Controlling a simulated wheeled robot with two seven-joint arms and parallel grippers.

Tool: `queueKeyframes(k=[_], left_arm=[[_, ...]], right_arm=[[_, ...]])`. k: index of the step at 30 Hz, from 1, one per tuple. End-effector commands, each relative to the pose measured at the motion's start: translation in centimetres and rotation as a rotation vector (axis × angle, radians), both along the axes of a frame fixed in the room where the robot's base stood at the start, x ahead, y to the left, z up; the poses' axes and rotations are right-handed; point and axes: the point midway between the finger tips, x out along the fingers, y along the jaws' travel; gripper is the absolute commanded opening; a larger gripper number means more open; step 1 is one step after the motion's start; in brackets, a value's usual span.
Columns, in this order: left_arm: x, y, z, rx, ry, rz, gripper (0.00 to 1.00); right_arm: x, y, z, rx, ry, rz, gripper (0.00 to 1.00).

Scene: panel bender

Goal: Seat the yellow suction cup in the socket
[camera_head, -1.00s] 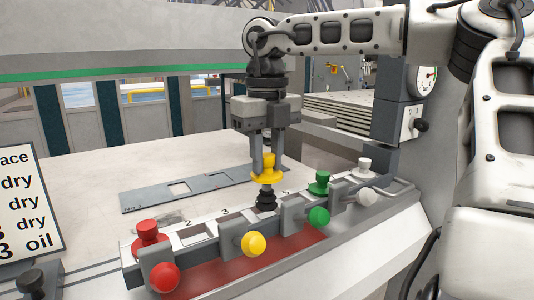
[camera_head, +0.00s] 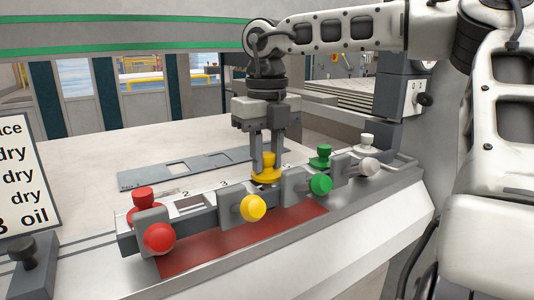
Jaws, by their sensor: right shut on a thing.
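My right gripper (camera_head: 266,158) points down and is shut on the yellow suction cup (camera_head: 265,175). The cup is upright, with its yellow flange at the level of the rail's (camera_head: 203,216) top. Its black lower part is hidden, apparently down inside the rail, so I cannot tell whether it is fully seated in the socket. The socket is covered by the cup and rail wall. The red cup (camera_head: 143,198), green cup (camera_head: 320,157) and white cup (camera_head: 366,145) stand along the same rail. My left gripper is out of view.
Red (camera_head: 159,239), yellow (camera_head: 252,207), green (camera_head: 321,185) and white ball knobs (camera_head: 369,167) stick out from the rail's front. A flat grey plate (camera_head: 180,169) with cutouts lies behind. A sign (camera_head: 20,195) stands at the left.

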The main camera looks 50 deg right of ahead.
Motion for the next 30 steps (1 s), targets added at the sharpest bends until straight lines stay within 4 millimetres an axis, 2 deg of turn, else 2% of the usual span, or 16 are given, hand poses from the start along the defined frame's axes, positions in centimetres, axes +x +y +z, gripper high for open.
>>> queueKeyframes(k=[5, 6, 8, 16, 20, 23, 30], left_arm=[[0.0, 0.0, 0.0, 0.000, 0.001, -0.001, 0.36], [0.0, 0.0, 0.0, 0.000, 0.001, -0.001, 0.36], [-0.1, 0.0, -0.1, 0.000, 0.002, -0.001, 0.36], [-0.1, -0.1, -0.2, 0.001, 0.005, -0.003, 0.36], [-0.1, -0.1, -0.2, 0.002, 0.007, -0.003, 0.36], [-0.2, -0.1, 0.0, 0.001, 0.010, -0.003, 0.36], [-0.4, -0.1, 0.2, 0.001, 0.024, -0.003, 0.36]], right_arm=[[0.0, 0.0, 0.0, 0.000, 0.000, 0.000, 0.00], [0.0, 0.0, 0.0, 0.000, 0.000, 0.000, 0.36], [0.0, 0.0, 0.0, 0.000, 0.000, 0.000, 0.51], [0.0, 0.0, 0.1, 0.000, 0.000, 0.000, 0.51], [0.0, 0.0, 0.9, -0.002, -0.002, 0.000, 0.51], [0.0, 0.0, 2.5, -0.002, -0.003, -0.002, 0.51], [0.1, 0.0, 8.4, -0.002, -0.004, -0.001, 0.51]])
